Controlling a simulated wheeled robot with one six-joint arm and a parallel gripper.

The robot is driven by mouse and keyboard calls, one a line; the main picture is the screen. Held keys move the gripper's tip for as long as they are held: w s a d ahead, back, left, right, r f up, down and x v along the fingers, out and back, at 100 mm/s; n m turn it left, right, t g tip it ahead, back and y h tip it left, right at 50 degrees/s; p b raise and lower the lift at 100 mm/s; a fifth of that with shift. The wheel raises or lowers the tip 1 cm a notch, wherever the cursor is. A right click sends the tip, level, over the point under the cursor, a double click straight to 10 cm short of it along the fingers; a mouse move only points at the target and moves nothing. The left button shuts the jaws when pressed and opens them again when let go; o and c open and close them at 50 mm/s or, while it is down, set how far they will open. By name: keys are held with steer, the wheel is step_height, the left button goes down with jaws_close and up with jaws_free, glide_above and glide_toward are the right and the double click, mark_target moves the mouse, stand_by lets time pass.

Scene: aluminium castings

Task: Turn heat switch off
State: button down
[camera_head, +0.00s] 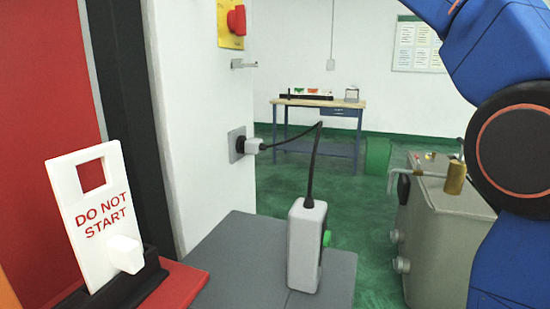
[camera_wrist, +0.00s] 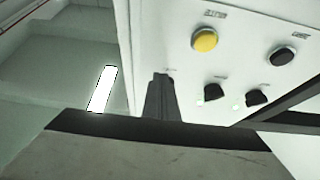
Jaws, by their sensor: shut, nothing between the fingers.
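In the wrist view, a pale control panel (camera_wrist: 160,35) fills the upper middle and right. Two black rotary switches, a left one (camera_wrist: 215,93) and a right one (camera_wrist: 257,97), sit on it, each with a small pale green light beside it. The labels are too blurred to read, so I cannot tell which is the heat switch. My gripper (camera_wrist: 161,77) is shut and empty, its dark fingers pointing at the panel left of both switches. The gripper is out of the head view.
Above the switches are a yellow button (camera_wrist: 205,40) and a black button (camera_wrist: 283,56). In the head view are a white "DO NOT START" tag (camera_head: 97,205), a grey-white box with a cable (camera_head: 306,246), a workbench (camera_head: 318,104) and a grey cabinet (camera_head: 440,235).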

steer(key=shift+f, duration=0.15)
steer(key=s+d, duration=0.2)
steer(key=d, duration=0.3)
steer(key=shift+d+f, duration=0.2)
steer(key=shift+d, duration=0.15)
stand_by(0.3)
